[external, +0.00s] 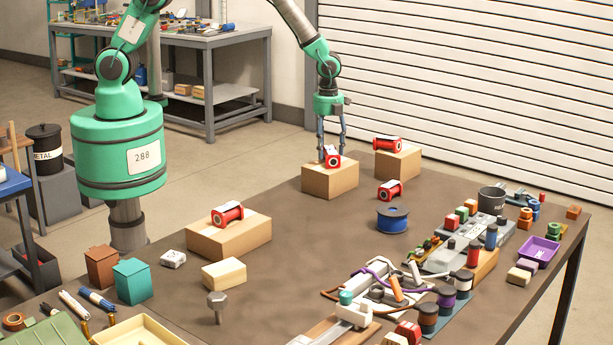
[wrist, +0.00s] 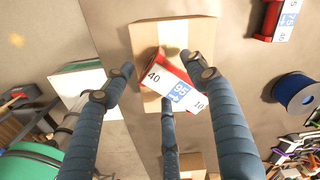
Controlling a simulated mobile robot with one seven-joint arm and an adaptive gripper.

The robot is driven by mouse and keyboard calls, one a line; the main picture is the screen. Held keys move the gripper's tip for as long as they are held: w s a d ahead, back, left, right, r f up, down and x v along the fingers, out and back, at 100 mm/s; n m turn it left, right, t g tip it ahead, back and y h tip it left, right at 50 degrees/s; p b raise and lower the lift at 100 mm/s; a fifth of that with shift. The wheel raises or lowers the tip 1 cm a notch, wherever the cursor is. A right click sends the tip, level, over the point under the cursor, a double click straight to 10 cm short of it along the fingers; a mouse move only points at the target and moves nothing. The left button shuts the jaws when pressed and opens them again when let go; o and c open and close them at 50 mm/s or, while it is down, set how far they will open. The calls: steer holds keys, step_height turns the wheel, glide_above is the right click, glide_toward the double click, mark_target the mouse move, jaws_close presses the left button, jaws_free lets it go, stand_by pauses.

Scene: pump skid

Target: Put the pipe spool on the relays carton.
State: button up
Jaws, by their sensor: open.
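My gripper (external: 331,152) points down over a cardboard carton (external: 330,182) at the back middle of the table. A red pipe spool with a white label (external: 332,160) lies on that carton, tilted across its top; it also shows in the wrist view (wrist: 172,86). My gripper's blue fingers (wrist: 155,88) are open and spread around this spool. Similar red spools sit on a carton at the back right (external: 388,144), on a carton at the left (external: 228,212) and on the bare table (external: 389,191). I cannot read which carton is for relays.
A blue wire reel (external: 392,219) stands right of the middle. Cables, blocks and small parts crowd the right side. A teal bin (external: 132,281), a pale block (external: 224,274) and a grey bolt (external: 217,304) stand at the front left. The table's middle is clear.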

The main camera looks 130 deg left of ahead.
mark_target(328, 147)
step_height(328, 147, up, 12)
stand_by(0.6)
stand_by(0.5)
steer(key=shift+r, duration=0.2)
steer(key=s+d+r+n+t+y, duration=0.1)
steer(key=s+d+r+n, duration=0.15)
steer(key=d+r, duration=1.05)
steer(key=s+d+r+n+t, duration=0.2)
steer(key=d+r+n, duration=0.1)
steer(key=d+r, duration=0.9)
steer(key=s+d+r+n+t, duration=0.1)
steer(key=s+d+r+n, duration=0.1)
steer(key=s+d, duration=0.7)
steer(key=s+d+r+n+t+h, duration=0.1)
steer(key=s+d+r+n, duration=0.2)
steer(key=s+d, duration=0.6)
steer(key=s+r, duration=0.2)
steer(key=s, duration=0.1)
steer(key=shift+s+d+t, duration=0.3)
steer(key=shift+d, duration=0.1)
